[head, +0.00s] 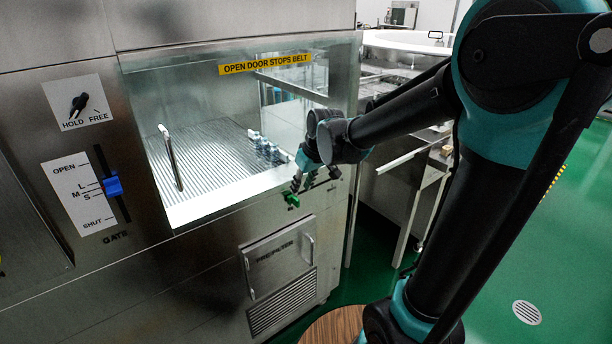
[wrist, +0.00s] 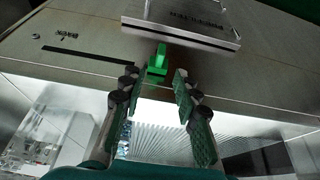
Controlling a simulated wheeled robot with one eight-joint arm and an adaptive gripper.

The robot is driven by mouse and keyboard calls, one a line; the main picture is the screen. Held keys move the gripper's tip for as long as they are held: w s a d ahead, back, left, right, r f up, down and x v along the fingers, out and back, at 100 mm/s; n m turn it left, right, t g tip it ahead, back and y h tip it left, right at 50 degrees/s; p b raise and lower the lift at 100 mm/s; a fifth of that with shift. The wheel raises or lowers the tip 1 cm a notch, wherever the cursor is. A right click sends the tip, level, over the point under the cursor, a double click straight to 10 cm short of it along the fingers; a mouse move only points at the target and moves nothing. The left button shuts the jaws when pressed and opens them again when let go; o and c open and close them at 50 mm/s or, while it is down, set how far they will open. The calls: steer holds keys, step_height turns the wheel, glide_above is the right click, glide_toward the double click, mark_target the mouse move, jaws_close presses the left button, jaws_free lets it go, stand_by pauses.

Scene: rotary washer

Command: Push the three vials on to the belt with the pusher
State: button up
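My gripper (head: 309,180) is in front of the machine's steel front, below the right end of the window. In the wrist view its two fingers (wrist: 155,92) are spread apart with nothing between the pads. A small green knob (wrist: 158,62) on the steel front lies just beyond the fingertips, roughly between them; it also shows in the head view (head: 291,199). I cannot tell whether it belongs to the pusher. Small pale-blue vial-like objects (head: 264,148) stand in a row at the right of the ribbed belt (head: 205,150). The pusher is not clearly visible.
At the left are a HOLD/FREE knob (head: 79,102) and a blue gate slider (head: 113,186), near the M and S marks. A pre-filter door (head: 280,262) is below. A steel table (head: 405,165) stands right.

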steer(key=v, duration=0.5)
steer(key=shift+s+r, duration=0.1)
steer(key=shift+r, duration=0.1)
steer(key=s+d+f+m+h, duration=0.2)
steer(key=s+d+f+m, duration=0.5)
steer(key=s+d+f, duration=0.8)
steer(key=shift+s+d+f+t+h, duration=0.15)
steer(key=shift+s+d+t+h, duration=0.25)
steer(key=shift+d, duration=0.55)
